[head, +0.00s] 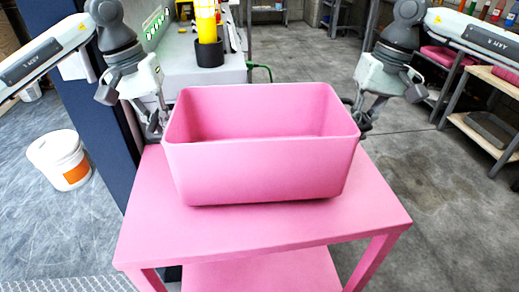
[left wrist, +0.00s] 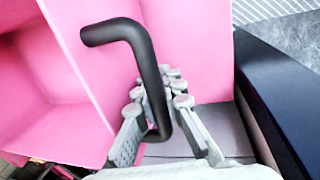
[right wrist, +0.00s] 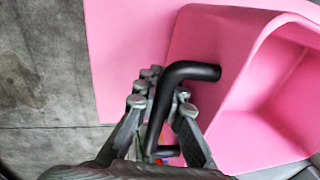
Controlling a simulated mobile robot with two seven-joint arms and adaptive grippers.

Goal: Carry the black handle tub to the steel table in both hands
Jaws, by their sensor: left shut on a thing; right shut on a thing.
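The tub (head: 258,168) is pink and empty, with a bent black handle on each end. It sits upright on a pink table (head: 270,228), with a thin dark shadow under its front edge; I cannot tell whether it rests there or hangs just above. My left gripper (head: 156,128) is shut on the left handle, whose black bar (left wrist: 148,62) shows between the fingers in the left wrist view. My right gripper (head: 362,118) is shut on the right handle, seen as a black bar (right wrist: 168,88) in the right wrist view. The tub hides part of both grippers in the head view.
A dark blue post (head: 95,110) stands close by my left arm. A white bucket (head: 62,160) is on the floor at left. A grey machine with a yellow cylinder (head: 207,22) stands behind. Wooden shelving (head: 490,90) is at right; the floor between is clear.

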